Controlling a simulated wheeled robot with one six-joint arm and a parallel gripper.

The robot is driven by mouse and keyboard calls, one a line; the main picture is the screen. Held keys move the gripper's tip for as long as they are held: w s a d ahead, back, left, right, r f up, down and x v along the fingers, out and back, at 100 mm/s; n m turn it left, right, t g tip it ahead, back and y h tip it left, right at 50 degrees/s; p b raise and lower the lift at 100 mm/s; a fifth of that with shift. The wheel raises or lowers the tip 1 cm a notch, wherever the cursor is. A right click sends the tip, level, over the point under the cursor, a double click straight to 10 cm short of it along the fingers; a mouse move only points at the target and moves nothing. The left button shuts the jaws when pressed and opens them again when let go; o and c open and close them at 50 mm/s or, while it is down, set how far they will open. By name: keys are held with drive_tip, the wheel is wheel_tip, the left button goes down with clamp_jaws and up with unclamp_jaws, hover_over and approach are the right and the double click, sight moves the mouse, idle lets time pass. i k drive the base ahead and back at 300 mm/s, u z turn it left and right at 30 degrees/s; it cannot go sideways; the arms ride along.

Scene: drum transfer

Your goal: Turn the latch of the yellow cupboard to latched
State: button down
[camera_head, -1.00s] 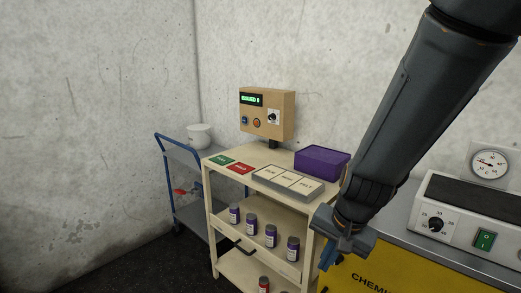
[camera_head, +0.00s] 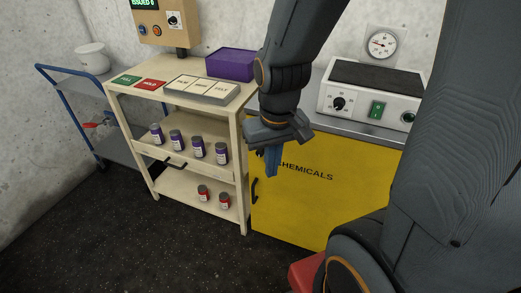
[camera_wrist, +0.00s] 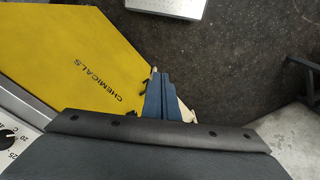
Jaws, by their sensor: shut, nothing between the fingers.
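The yellow cupboard (camera_head: 315,215), marked CHEMICALS, stands under the grey bench, right of the cream cart. Its black handle (camera_head: 254,190) is upright near the door's left edge. A small dark piece (camera_head: 260,153), perhaps the latch, shows above it, partly hidden by my gripper. Its turn position cannot be told. My gripper (camera_head: 271,173) points down with blue fingers shut and empty, in front of the door's upper left. In the wrist view the fingers (camera_wrist: 157,82) lie over the edge of the yellow door (camera_wrist: 70,55), beside small dark fittings (camera_wrist: 145,83). Contact cannot be told.
The cream cart (camera_head: 185,185) with several bottles stands close left of my gripper. A purple bin (camera_head: 231,64) sits on it. A white device (camera_head: 368,97) stands on the bench. A red object (camera_head: 305,272) is low in front. Dark floor (camera_head: 150,250) is open at front left.

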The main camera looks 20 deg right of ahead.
sight(259, 152)
drive_tip(key=z, duration=0.5)
drive_tip(key=k, duration=0.35)
drive_tip(key=z, duration=0.25)
